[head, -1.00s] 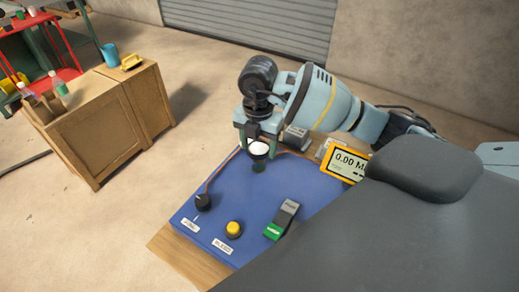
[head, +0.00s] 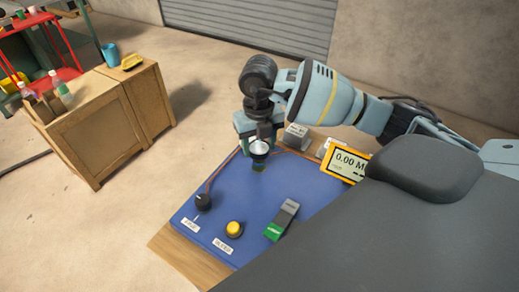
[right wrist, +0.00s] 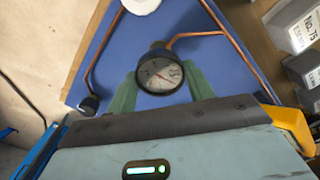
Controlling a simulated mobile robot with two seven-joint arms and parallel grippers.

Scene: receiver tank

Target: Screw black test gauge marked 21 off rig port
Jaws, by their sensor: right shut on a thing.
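The black test gauge (head: 259,148) has a black rim and a pale dial. It stands face up near the back of the blue rig board (head: 225,205). The right wrist view shows its dial and needle (right wrist: 160,74); I cannot read a 21 on it. My right gripper (head: 258,137) reaches down over the gauge and is shut on it, with a green finger on each side in the right wrist view (right wrist: 158,88). The port under the gauge is hidden, so I cannot tell how the thread sits. My left gripper is not in view.
The board carries a black knob (head: 203,202), a yellow button (head: 234,229), a green-and-grey switch (head: 282,219) and copper pipes (right wrist: 205,35). A yellow display (head: 347,163) stands at the right, near grey labelled bins (head: 296,136). A wooden cabinet (head: 95,135) stands apart at the left.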

